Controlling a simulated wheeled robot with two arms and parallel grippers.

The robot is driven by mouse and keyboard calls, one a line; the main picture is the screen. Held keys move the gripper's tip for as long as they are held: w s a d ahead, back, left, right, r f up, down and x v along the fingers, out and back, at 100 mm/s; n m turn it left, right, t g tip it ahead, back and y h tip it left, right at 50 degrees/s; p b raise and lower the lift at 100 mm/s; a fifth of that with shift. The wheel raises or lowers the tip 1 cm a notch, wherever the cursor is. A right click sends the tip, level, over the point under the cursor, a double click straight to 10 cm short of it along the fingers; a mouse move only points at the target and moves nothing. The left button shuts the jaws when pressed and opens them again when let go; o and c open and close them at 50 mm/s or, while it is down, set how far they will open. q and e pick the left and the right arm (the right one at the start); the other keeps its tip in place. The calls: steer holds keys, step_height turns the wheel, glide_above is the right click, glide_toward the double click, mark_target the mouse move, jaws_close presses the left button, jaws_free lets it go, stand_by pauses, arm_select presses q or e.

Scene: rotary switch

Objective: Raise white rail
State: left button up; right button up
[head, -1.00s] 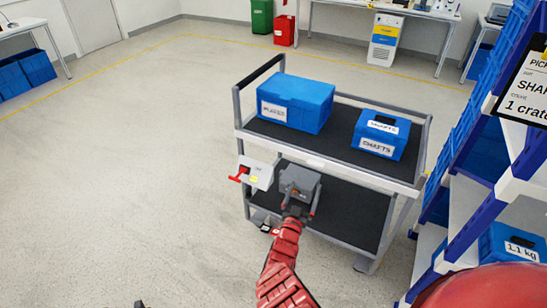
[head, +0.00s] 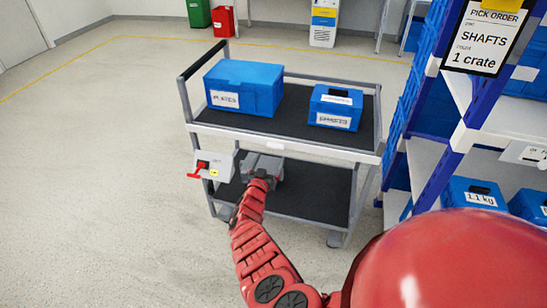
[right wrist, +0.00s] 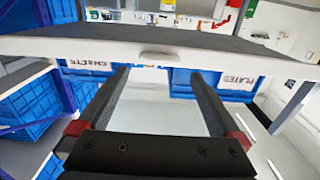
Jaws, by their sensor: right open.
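The white rail (head: 312,148) runs along the front edge of the cart's upper shelf, level, with a small tab. It also spans the right wrist view (right wrist: 60,47), with its tab near the middle. My right gripper (head: 263,166) is in front of the cart, just below the rail's left half in the head view. In the right wrist view its two fingers (right wrist: 158,78) are wide apart with nothing between them, pointing toward the rail. I cannot tell whether a fingertip touches the rail. My left gripper is not in view.
A grey switch box with a red handle (head: 199,168) sits at the cart's left front, close to my right gripper. Blue crates PLATES (head: 243,88) and SHAFTS (head: 334,107) stand on the upper shelf. Blue-posted shelving (head: 440,150) is close on the right. The floor left is clear.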

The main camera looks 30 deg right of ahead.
mark_target(275, 148)
steer(key=b+x, duration=0.4)
steer(key=x, duration=0.2)
steer(key=shift+d+b, duration=0.1)
steer(key=shift+b, duration=0.25)
jaws_close()
steer(key=shift+r, duration=0.1)
